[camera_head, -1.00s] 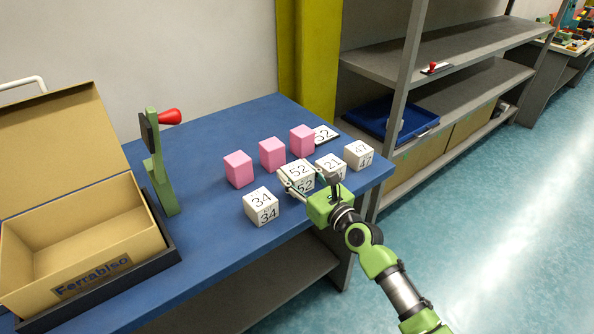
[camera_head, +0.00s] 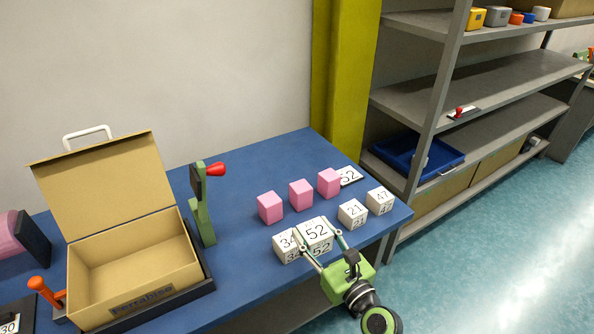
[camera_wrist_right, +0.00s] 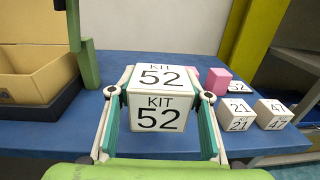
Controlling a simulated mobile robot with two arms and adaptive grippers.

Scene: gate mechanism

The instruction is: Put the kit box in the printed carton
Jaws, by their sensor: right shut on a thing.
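My right gripper (camera_head: 323,242) is shut on the white kit box marked 52 (camera_head: 316,233). In the right wrist view the box (camera_wrist_right: 158,98) sits between the two fingers and reads "KIT 52" on its top and front. In the head view it overlaps the white box marked 34 (camera_head: 287,247); I cannot tell how high it is held. The printed carton (camera_head: 157,302) is open, brown and empty, with its lid raised at the back, at the left of the blue table. My left gripper is not in view.
White boxes 21 (camera_head: 352,214) and 47 (camera_head: 379,201) stand at the right. Three pink blocks (camera_head: 301,194) stand behind, near a card marked 52 (camera_head: 348,176). A green stand with a red knob (camera_head: 203,210) rises between the blocks and the carton. A grey shelf (camera_head: 450,85) stands right.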

